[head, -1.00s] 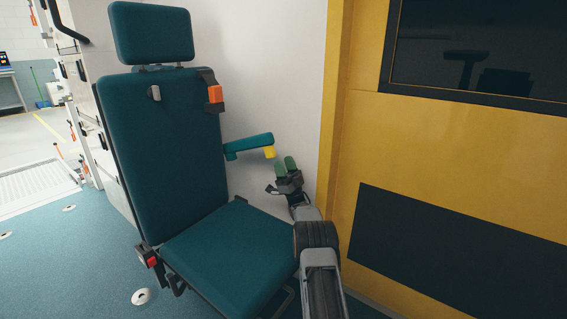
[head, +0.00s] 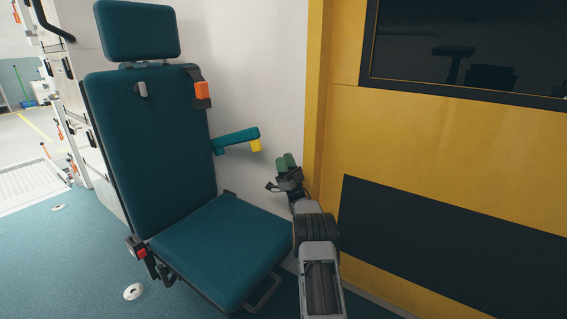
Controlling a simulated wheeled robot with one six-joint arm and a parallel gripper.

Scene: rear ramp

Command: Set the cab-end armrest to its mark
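The armrest (head: 234,138) is a teal bar on the right side of the teal seat's backrest. It sticks out towards the right, roughly level and tilted slightly up, with a yellow piece (head: 256,146) under its free end. My gripper (head: 286,162) is to the right of the armrest and a little lower in the picture, apart from it. Its two green-tipped fingers point up, close to each other. I cannot tell whether a gap lies between them. I see nothing held. No mark for the armrest can be made out.
The teal seat (head: 220,240) has a headrest, an orange belt buckle (head: 202,90) at the shoulder and a red one (head: 140,252) at the hip. The yellow wall (head: 450,150) stands close to the right of my arm. Open floor (head: 60,270) lies at left.

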